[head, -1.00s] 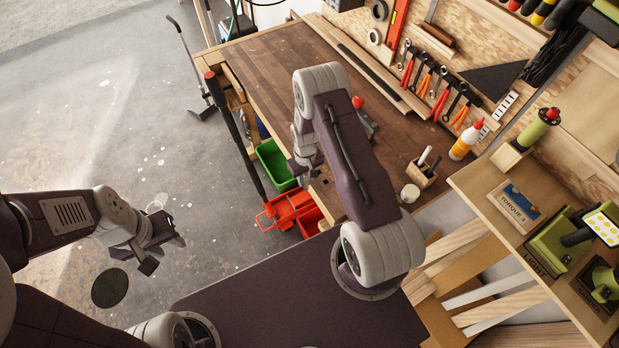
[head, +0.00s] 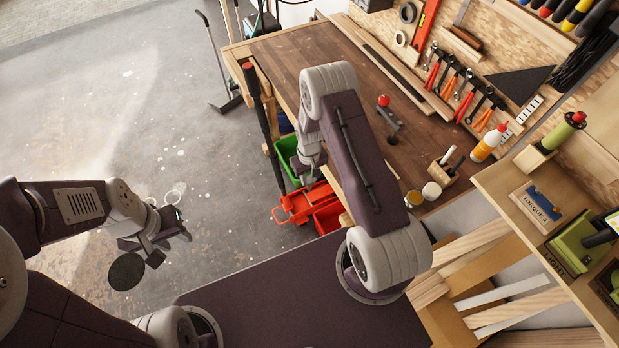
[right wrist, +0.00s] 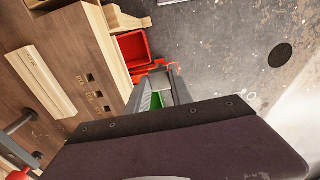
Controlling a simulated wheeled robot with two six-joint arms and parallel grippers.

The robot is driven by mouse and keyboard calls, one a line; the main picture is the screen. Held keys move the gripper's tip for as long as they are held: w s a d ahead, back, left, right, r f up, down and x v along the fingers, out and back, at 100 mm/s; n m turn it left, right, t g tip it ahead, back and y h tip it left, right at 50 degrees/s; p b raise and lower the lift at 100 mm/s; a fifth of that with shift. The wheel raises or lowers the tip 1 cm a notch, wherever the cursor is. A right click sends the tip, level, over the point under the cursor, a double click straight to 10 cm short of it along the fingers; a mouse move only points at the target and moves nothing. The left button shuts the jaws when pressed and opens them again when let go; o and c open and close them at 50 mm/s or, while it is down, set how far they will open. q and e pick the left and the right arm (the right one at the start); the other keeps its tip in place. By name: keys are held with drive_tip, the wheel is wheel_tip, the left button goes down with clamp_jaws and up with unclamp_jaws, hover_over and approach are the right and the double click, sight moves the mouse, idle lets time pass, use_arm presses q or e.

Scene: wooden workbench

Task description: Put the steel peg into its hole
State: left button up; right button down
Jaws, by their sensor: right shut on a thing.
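My right gripper (head: 309,180) hangs beside the bench's front edge in the head view, above the bins. In the right wrist view its fingers (right wrist: 157,88) are closed on a small grey piece (right wrist: 160,81), apparently the steel peg. Most of it is hidden, and its lower end cannot be made out. Dark square holes (right wrist: 90,77) show in the bench top left of the fingers; I cannot tell which is the peg's hole. My left gripper (head: 165,240) is over the floor at the left, its fingers apart and empty, away from the bench.
A green bin (head: 287,150) and a red bin (head: 328,215) sit below the bench's front edge. A red-knobbed tool (head: 388,118) stands on the wooden workbench (head: 300,62). A jar (head: 431,190) and a pen block (head: 443,172) stand at the near right. The bench's middle is largely clear.

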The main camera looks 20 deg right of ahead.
sight(310, 179)
drive_tip(key=shift+r+p, duration=0.4)
drive_tip(key=shift+r, duration=0.45)
drive_tip(key=shift+d+r+p, duration=0.2)
drive_tip(key=shift+r+p, duration=0.45)
drive_tip(key=shift+r, duration=0.2)
drive_tip(key=shift+a+r+p, duration=0.15)
drive_tip(key=shift+r+p, duration=0.35)
drive_tip(key=shift+r, duration=0.25)
drive_tip(key=shift+f, duration=0.1)
